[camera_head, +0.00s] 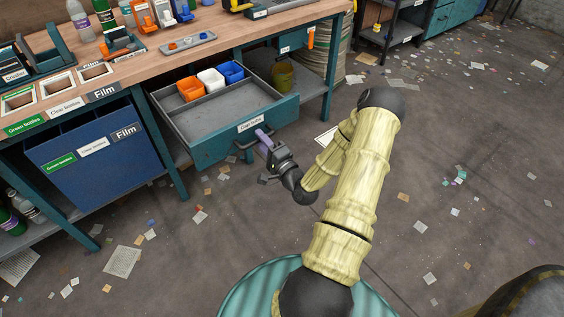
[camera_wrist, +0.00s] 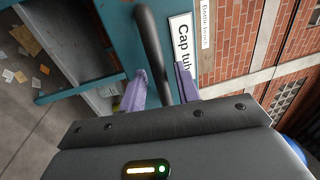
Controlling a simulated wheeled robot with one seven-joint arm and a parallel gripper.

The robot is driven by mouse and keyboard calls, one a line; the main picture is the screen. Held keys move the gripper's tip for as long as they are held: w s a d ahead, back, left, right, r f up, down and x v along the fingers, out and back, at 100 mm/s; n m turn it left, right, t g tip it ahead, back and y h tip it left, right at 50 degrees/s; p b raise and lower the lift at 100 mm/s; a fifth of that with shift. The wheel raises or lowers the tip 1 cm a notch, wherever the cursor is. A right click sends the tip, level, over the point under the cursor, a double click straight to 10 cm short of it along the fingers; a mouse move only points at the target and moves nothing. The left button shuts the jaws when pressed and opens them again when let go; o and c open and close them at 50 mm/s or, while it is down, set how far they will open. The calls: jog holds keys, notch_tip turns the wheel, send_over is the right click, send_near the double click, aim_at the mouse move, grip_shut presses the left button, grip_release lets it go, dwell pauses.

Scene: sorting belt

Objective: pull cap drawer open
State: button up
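The cap drawer (camera_head: 212,143) is a teal drawer under the workbench, labelled "Cap tubs" (camera_head: 250,124). It stands pulled out, its grey inside showing an orange tub (camera_head: 190,88), a white tub (camera_head: 211,79) and a blue tub (camera_head: 231,71) at the back. My gripper (camera_head: 263,136) is at the drawer's front, by its dark bar handle (camera_wrist: 151,45). In the wrist view, the purple fingers (camera_wrist: 160,88) stand apart with the bar running between them. A gap shows beside the bar, so the gripper looks open. Whether a finger touches the bar is unclear.
A blue bin (camera_head: 95,160) with bottle and film labels hangs left of the drawer. A teal bench leg (camera_head: 160,150) stands between them. An olive bucket (camera_head: 284,77) sits on the lower shelf to the right. The floor in front is open, with scattered paper scraps.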

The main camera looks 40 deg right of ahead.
jog(key=s+f, duration=0.3)
jog(key=s, duration=1.3)
jog(key=shift+d, duration=0.25)
jog(key=w+a+n+g, duration=0.6)
jog(key=w+n+g, duration=0.2)
jog(key=n+g, duration=0.55)
jog(key=s+a+r+n+g, duration=0.4)
jog(key=s+a+r, duration=0.5)
jog(key=a+r, duration=0.4)
notch_tip(320, 180, up, 24)
jog(key=p, duration=2.6)
jog(key=shift+a+r+h, duration=0.2)
jog(key=shift+a+h, duration=0.2)
